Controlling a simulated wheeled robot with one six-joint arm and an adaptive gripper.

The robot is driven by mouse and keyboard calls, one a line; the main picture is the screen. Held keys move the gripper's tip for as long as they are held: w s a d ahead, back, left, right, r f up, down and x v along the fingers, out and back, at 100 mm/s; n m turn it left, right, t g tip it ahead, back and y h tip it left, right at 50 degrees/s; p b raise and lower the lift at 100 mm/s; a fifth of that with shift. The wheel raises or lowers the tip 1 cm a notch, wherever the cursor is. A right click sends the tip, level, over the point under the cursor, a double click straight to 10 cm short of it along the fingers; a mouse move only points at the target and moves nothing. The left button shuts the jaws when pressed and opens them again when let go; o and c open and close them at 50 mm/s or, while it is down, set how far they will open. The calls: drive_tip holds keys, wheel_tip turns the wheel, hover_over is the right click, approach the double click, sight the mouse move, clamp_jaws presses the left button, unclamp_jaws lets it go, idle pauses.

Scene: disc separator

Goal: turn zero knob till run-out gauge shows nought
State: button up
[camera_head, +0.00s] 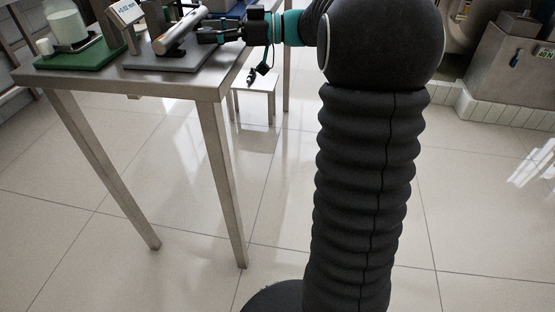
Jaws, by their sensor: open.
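The run-out gauge (127,11) is a small pale display on a stand at the top left. Its reading looks like "+0.02 mm", but the digits are too small to be sure. It stands by a grey fixture plate (172,62) that bears a pale metal cylinder (181,33) lying aslant. My gripper (204,33) reaches in from the right, with its open fingers at the right side of the cylinder. I cannot make out the zero knob clearly. I cannot tell whether the fingers touch anything.
The metal table (135,84) carries a green tray (82,55) with a white-filled glass jar (66,24) at left. A blue item (228,8) lies behind my gripper. A low white stool (254,84) stands beyond. The tiled floor in front is clear.

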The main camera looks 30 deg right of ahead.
drive_tip(key=m+t+h, duration=0.1)
drive_tip(key=t, duration=0.1)
drive_tip(key=m+t+h, duration=0.3)
drive_tip(key=m+t, duration=0.1)
drive_tip(key=shift+s+a, duration=0.2)
drive_tip(key=shift+s, duration=0.1)
drive_tip(key=m+t+h+b, duration=0.1)
drive_tip(key=h, duration=0.1)
drive_tip(key=m+t+h, duration=0.2)
drive_tip(key=h, duration=0.1)
drive_tip(key=shift+a+m+t+b, duration=0.15)
drive_tip(key=shift+m+t+b, duration=0.15)
drive_tip(key=shift+b, duration=0.05)
drive_tip(key=v, duration=1.3)
drive_tip(key=s+d+f+m+h+b, duration=0.15)
drive_tip(key=d+f+m+h, duration=0.4)
drive_tip(key=h, duration=0.55)
drive_tip(key=s+a+f+g+y, duration=0.1)
drive_tip(key=s+a+f+g, duration=0.2)
drive_tip(key=s+f, duration=0.3)
drive_tip(key=s+a+f+g+y, duration=0.1)
drive_tip(key=s+a+f+g, duration=0.3)
drive_tip(key=s+f+g, duration=0.2)
drive_tip(key=shift+s+f+b, duration=0.35)
drive_tip(key=shift+f+b, duration=0.1)
drive_tip(key=shift+f, duration=0.35)
